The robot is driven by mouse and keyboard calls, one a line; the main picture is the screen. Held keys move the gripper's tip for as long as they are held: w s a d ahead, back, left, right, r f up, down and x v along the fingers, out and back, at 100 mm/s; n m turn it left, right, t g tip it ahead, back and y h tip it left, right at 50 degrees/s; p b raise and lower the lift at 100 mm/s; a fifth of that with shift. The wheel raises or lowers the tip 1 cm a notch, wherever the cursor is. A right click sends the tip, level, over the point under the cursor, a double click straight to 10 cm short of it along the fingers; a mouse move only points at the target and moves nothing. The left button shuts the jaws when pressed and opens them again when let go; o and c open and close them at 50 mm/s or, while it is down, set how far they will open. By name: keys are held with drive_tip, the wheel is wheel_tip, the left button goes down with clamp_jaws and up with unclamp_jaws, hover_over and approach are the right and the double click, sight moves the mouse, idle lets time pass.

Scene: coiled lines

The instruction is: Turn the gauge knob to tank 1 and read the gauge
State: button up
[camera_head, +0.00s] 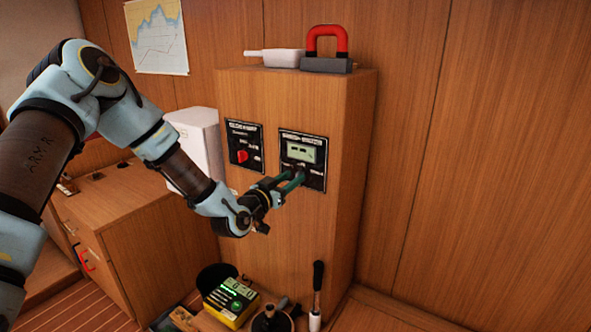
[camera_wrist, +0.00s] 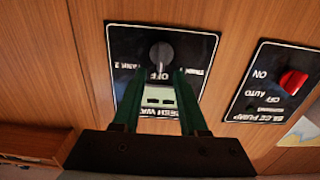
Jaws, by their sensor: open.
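The fresh-water gauge panel (camera_head: 315,185) is a black plate on the wooden cabinet front, with a pale green display (camera_head: 302,152). The wrist view sees it upside down: the dark grey gauge knob (camera_wrist: 162,50) has its pointer towards OFF, with the tank labels either side. The display also shows in the wrist view (camera_wrist: 160,97); two dark marks are on it, too small to read surely. My gripper (camera_head: 296,178) is open at the panel. In the wrist view its green fingertips (camera_wrist: 160,71) lie either side of the knob's pointer end; I cannot tell whether they touch it.
A bilge pump panel (camera_head: 246,166) with a red knob (camera_head: 242,156) is left of the gauge panel. A red-handled block (camera_head: 327,64) and a white item (camera_head: 280,58) lie on the cabinet top. A yellow-black box (camera_head: 231,302) and tools stand below.

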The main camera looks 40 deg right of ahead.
drive_tip(key=shift+p+x, duration=0.3)
drive_tip(key=shift+x, duration=1)
drive_tip(key=shift+c, duration=0.3)
clamp_jaws()
